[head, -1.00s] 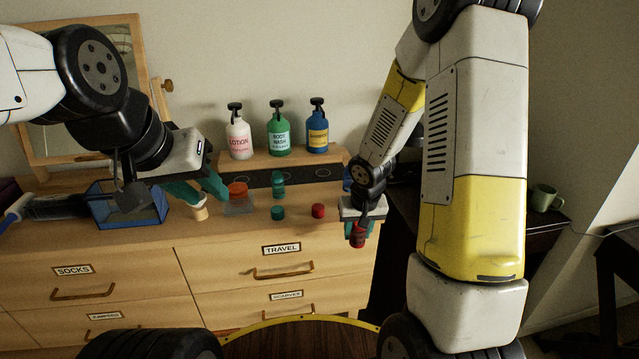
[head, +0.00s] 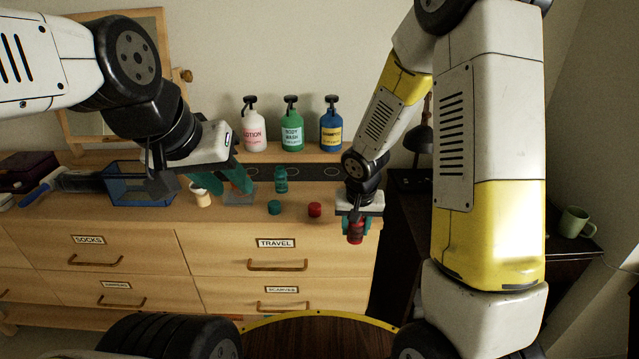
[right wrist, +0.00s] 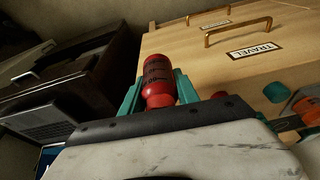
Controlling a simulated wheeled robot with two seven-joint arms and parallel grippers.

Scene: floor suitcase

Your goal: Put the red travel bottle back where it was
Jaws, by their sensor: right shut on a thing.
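The red travel bottle (head: 355,232) is between the teal fingers of my right gripper (head: 353,222), which is shut on it. They are in front of the dresser's right end, by the front edge. The right wrist view shows the bottle (right wrist: 160,78) with dark lettering. A dark strip (head: 262,173) with ringed round spots runs along the back of the dresser top. A teal travel bottle (head: 281,180) stands there; my right arm hides the strip's right end. My left gripper (head: 225,178) is open above the dresser top, its fingers apart with nothing seen held.
A red cap (head: 315,210) and a teal cap (head: 274,208) lie near the front edge. Pump bottles (head: 291,130) stand on the raised shelf behind. A blue bin (head: 125,190) and a small cup (head: 201,198) are at left. The TRAVEL drawer (head: 290,250) is shut.

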